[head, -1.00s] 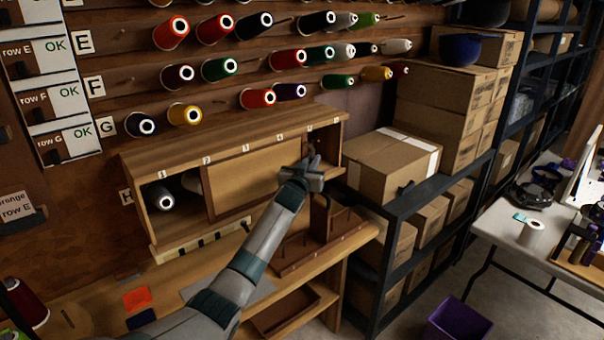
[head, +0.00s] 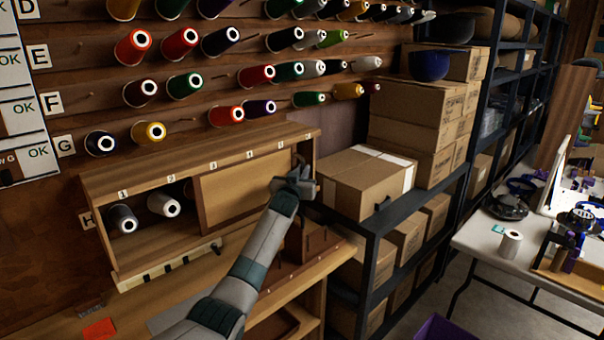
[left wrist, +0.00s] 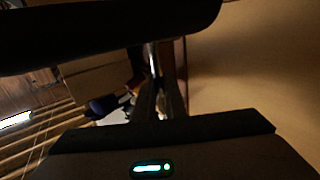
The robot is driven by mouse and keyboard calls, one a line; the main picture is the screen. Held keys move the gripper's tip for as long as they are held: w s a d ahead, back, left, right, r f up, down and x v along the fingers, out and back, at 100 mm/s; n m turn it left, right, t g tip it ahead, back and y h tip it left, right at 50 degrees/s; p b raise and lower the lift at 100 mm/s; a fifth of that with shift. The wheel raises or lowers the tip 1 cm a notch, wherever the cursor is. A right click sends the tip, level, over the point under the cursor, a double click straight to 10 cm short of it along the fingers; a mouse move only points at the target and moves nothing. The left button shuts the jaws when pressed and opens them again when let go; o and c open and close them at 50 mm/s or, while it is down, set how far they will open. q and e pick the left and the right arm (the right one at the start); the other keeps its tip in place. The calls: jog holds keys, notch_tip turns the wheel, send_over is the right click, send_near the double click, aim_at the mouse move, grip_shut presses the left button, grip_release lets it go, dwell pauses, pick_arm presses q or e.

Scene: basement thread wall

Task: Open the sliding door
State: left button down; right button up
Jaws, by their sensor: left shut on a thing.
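The sliding door (head: 238,186) is a plain wooden panel in the front of a long wooden cabinet (head: 200,150) on the thread wall. It covers the cabinet's middle and right part. The left part is open and shows a dark spool (head: 122,218) and a grey spool (head: 162,204) inside. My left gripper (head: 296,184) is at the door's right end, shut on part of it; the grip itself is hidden. In the left wrist view the gripper fingers (left wrist: 157,95) are dark, beside a large tan surface. My right gripper is out of view.
Thread cones on pegs fill the wall above the cabinet. A cardboard box (head: 365,182) on a dark metal shelf stands close to the right of my gripper. A wooden bench (head: 125,318) lies below. A white table (head: 490,238) is at the far right.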

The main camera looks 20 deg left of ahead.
pick_arm(q)
jog(key=c, duration=2.1)
grip_release()
jog(key=shift+s, duration=0.2)
